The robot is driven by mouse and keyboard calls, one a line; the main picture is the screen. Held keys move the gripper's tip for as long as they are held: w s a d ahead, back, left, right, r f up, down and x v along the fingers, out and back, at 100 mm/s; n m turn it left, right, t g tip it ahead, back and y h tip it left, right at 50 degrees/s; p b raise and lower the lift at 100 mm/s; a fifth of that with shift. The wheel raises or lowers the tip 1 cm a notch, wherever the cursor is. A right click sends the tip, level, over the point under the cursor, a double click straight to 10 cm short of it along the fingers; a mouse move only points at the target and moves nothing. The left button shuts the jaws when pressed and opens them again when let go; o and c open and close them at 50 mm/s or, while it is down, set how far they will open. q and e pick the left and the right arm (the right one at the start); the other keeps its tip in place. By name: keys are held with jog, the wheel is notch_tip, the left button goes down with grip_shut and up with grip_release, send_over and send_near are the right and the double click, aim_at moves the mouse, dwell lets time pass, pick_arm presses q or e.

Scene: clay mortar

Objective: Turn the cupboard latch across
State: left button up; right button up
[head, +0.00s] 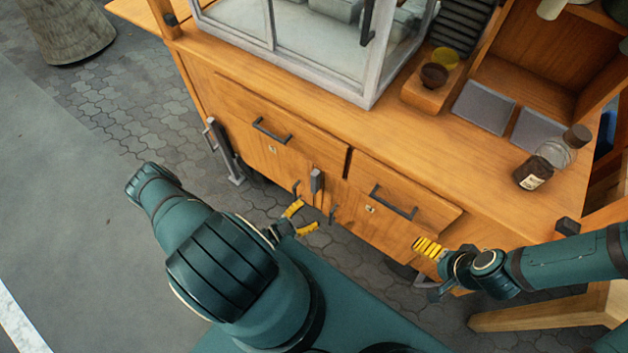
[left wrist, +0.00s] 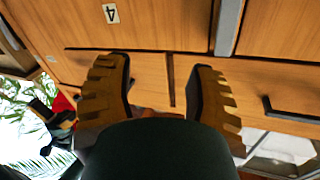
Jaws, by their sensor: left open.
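The cupboard latch (head: 317,182) is a grey upright bar on the wooden cart's front, where the two lower cupboard doors meet. It also shows as a grey bar (left wrist: 228,25) at the top of the left wrist view, right of the fingers. My left gripper (head: 302,219) is open and empty, just below the latch in the head view. In the left wrist view its yellow-padded fingers (left wrist: 158,88) stand apart before the wood, with the latch outside them. My right gripper (head: 428,248) is near the cart's right front; its finger gap is unclear.
Dark drawer handles (head: 272,131) and (head: 393,203) stick out above the doors. Small door handles flank the latch. A glass case (head: 369,100), a bottle (head: 533,173) and a wooden block with small bowls (head: 428,93) stand on top. Paved floor lies left.

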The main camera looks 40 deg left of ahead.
aim_at(313, 183)
pick_arm(q)
jog(key=s+a+f+n+t+y, duration=0.1)
jog(key=s+a+f+n+y, duration=0.1)
jog(key=a+n+y, duration=0.4)
jog(key=shift+n, duration=0.5)
jog(key=w, duration=1.3)
jog(key=shift+w+d, duration=0.1)
jog(key=shift+w, duration=0.2)
grip_shut()
